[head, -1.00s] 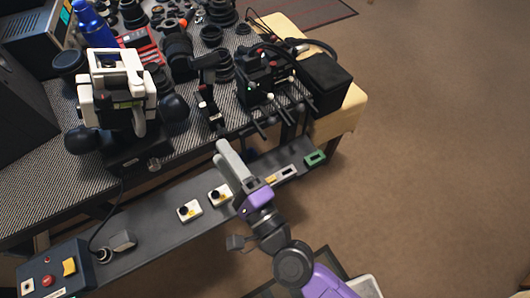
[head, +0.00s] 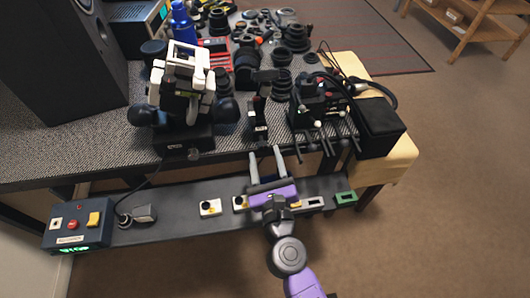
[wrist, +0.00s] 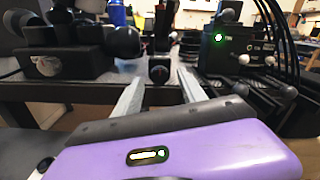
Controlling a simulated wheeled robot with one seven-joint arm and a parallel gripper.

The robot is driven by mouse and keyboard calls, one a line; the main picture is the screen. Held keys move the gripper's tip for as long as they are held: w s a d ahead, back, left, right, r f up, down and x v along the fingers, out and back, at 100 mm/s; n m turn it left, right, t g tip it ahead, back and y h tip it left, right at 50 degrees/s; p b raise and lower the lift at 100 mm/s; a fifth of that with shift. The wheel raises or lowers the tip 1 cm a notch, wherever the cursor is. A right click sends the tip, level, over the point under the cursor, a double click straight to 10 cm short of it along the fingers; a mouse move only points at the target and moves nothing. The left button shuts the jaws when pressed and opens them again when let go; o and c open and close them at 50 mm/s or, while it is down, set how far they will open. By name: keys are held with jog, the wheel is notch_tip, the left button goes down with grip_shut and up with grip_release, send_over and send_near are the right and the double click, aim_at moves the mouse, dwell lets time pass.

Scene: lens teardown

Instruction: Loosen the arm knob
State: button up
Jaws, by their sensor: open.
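My gripper (head: 266,162) is open and empty, its two pale fingers pointing at the table's front edge. In the wrist view my gripper (wrist: 160,88) has its fingers apart, short of a slim dark stand. This stand (head: 259,122) is upright at the table's front, with a small red mark and a dark head. In the wrist view a dark square-faced part with a round end (wrist: 159,72) shows between the fingertips, at the stand's foot. I cannot tell for sure which part is the arm knob. Nothing touches the fingers.
A white and black device (head: 182,90) with big round black knobs stands left of the stand. A black cabled unit (head: 318,105) with protruding rods stands right. A lower shelf (head: 170,225) under my gripper bears switches and a control box (head: 78,232). Lens parts crowd the table's back.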

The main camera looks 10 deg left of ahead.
jog(key=shift+x, duration=0.8)
grip_shut()
